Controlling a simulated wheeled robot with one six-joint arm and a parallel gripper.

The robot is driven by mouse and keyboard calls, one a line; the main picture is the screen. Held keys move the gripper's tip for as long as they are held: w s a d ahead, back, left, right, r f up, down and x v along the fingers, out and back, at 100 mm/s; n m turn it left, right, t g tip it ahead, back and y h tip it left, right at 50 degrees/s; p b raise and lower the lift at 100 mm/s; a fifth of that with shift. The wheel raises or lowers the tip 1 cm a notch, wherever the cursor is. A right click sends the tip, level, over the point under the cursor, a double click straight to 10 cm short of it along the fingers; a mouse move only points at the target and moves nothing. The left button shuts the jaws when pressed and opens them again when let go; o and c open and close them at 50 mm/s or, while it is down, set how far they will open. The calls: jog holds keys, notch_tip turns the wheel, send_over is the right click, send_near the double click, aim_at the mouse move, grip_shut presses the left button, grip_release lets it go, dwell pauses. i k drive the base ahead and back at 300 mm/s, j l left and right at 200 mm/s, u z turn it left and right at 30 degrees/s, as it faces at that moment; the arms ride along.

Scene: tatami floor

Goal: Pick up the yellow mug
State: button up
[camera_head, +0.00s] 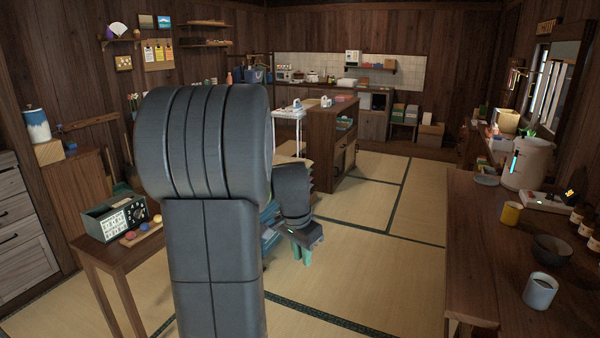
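The yellow mug (510,214) stands upright on the dark wooden table (480,260) at the right, near its left edge. My gripper (302,256) is left of the mug, out over the tatami floor and well apart from it. Its greenish fingers point down and look small. I cannot tell how far apart they are, and I see nothing held between them. My dark arm fills the left middle of the view and hides part of the room.
Tatami floor (375,262) is clear between my arm and this table.

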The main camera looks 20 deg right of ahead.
aim_at(511, 214)
jog(key=i+l+z, duration=0.2)
jog(key=i+z, duration=0.7)
jog(key=i, duration=0.2)
jog(key=i+j+z, duration=0.25)
jog(key=i+z, duration=0.45)
jog(key=i, duration=0.3)
jog(key=i+z, duration=0.35)
jog(key=i, duration=0.2)
jog(key=i+j+z, duration=0.3)
jog(key=i, duration=0.3)
jog(key=i+l+z, duration=0.15)
jog(key=z, duration=0.15)
jog(key=i+z, duration=0.3)
jog(key=i+l, duration=0.05)
